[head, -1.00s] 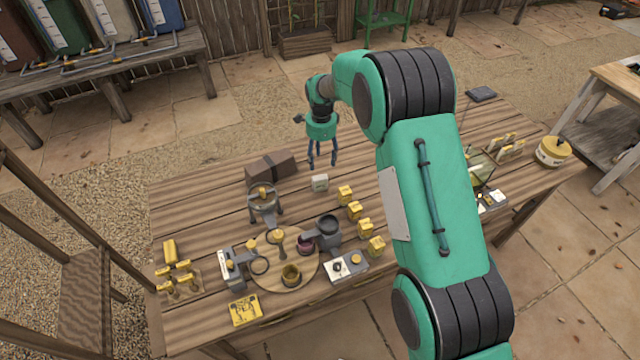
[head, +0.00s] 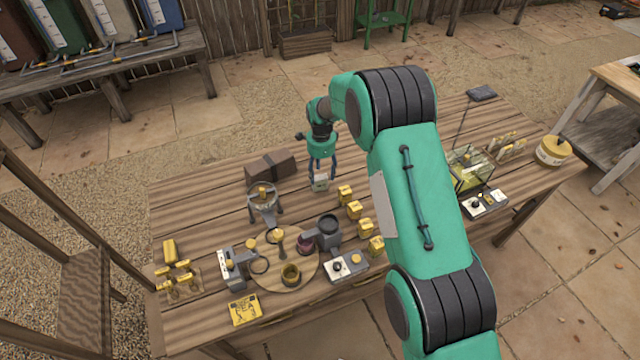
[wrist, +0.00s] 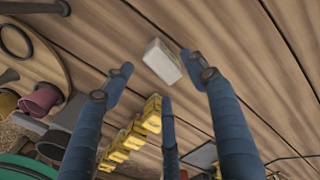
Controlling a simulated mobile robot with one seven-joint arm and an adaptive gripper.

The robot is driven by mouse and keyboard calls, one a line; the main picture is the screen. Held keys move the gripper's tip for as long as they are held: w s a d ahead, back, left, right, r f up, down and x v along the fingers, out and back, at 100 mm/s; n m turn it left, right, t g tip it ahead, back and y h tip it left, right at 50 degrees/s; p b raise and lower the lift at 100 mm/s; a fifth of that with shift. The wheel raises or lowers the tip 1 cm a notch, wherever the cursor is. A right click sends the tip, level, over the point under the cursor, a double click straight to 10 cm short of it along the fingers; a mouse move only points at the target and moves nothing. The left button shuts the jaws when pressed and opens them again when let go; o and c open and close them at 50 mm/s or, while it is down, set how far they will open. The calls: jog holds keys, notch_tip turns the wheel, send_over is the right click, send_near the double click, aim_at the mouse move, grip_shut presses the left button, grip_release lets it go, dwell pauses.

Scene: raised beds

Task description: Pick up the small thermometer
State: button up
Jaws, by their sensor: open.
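A small pale block with faint dark marks (head: 320,185), which I take to be the small thermometer, sits on the wooden table (head: 220,200). In the wrist view its light top and side (wrist: 162,62) show just beyond and between my fingertips. My gripper (head: 322,174) is open and points down directly over it, its blue fingers spread around or just above the block. My gripper also shows in the wrist view (wrist: 155,66). I cannot tell whether any finger touches the block.
Several yellow blocks (head: 354,209) stand close to the right and in front. A dark brown box (head: 270,166) lies to the left behind. A round board (head: 285,262) with cups and instruments is in front. A glass tank (head: 468,170) stands further right.

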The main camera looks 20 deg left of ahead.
aim_at(320, 178)
jog(key=shift+f, duration=0.3)
jog(key=shift+a+f, duration=0.1)
jog(key=shift+f, duration=2.4)
jog(key=shift+c, duration=0.3)
jog(key=c, duration=1.2)
